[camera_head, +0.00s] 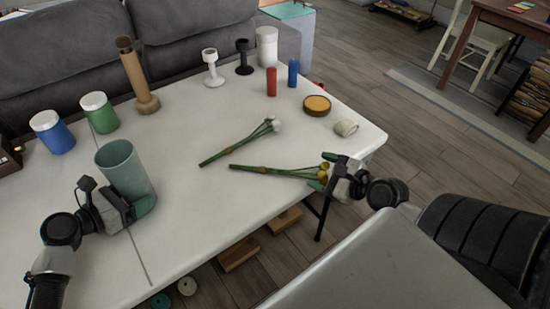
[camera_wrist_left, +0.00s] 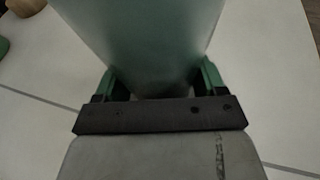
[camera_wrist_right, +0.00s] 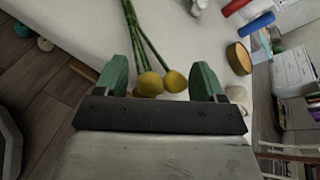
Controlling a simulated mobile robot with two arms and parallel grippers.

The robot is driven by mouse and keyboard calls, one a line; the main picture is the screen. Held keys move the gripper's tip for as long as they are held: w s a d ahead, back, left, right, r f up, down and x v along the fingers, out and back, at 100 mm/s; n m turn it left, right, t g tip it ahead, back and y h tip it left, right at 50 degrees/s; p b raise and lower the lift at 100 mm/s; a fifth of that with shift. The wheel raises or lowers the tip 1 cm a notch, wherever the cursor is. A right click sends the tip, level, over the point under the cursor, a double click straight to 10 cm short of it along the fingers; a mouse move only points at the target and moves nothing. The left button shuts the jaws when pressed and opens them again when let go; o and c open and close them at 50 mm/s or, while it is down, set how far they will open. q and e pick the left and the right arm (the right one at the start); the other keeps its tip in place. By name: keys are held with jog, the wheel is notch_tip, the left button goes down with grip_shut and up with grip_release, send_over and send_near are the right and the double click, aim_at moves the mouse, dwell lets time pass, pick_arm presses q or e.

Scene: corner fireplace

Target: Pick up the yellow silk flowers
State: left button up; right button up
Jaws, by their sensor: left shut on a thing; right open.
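The yellow silk flowers (camera_head: 270,170) lie on the white table, their green stems pointing left and their yellow heads at the right. My right gripper (camera_head: 322,174) is open at the heads. In the right wrist view the yellow heads (camera_wrist_right: 161,82) sit between the open green fingers (camera_wrist_right: 160,80), nearer the left one. My left gripper (camera_head: 138,205) is shut on a green cup (camera_head: 125,172), which stands upright at the table's front left. The cup also fills the upper middle of the left wrist view (camera_wrist_left: 140,40).
White silk flowers (camera_head: 240,142) lie just behind the yellow ones. Red (camera_head: 271,82) and blue (camera_head: 293,73) cylinders, a yellow-topped round tin (camera_head: 317,105) and a small white cup (camera_head: 346,128) stand toward the back right. The table (camera_head: 215,205) is clear in front of the stems.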

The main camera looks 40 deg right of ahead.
jog(key=shift+r, duration=0.1)
jog(key=c, duration=0.8)
